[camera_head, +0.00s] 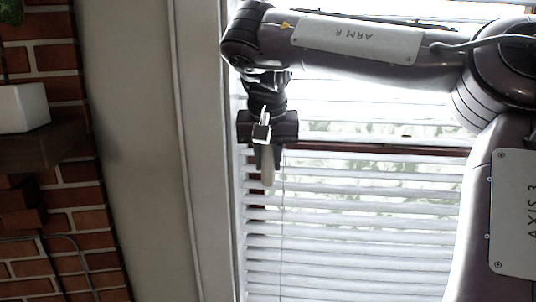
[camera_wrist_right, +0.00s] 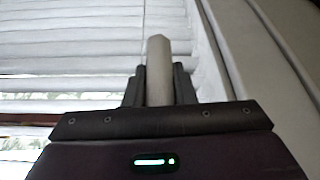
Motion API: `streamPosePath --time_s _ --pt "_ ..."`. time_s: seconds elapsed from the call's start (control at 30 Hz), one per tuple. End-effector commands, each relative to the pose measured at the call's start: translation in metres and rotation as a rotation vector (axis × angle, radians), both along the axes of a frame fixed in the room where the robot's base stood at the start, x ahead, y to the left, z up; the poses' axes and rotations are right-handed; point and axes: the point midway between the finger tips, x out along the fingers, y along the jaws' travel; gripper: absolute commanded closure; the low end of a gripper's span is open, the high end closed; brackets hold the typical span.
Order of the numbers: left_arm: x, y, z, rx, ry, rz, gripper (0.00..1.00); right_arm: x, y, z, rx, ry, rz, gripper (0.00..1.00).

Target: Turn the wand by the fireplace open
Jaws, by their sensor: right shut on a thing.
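In the head view my right gripper (camera_head: 267,156) points down in front of the blind's left edge, and the wand's pale end (camera_head: 268,178) shows below the fingers. The rest of the wand is hidden by the gripper. Light and blurred greenery show between the slats. My left gripper is out of view.
A pale window frame (camera_head: 205,150) runs just left of the wand. Further left are a curved plain wall (camera_head: 130,130) and the brick fireplace (camera_head: 50,60) with a dark wooden mantel (camera_head: 40,150) bearing a white block-shaped object (camera_head: 22,107). A thin cord (camera_head: 282,230) hangs by the slats.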

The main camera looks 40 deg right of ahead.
Motion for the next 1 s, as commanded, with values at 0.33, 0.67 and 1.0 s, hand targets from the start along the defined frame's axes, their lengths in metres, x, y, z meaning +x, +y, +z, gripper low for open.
streamPosePath --time_s 0.33,0.67,1.0 --pt "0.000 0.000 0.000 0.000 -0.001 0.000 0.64 0.000 0.000 0.000 -0.001 -0.001 -0.005 0.99" --pt "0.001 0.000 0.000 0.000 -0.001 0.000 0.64 0.000 0.000 0.000 -0.001 0.000 -0.004 0.55" --pt "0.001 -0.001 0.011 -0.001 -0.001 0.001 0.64 -0.002 -0.008 0.012 0.000 -0.002 -0.004 0.55"
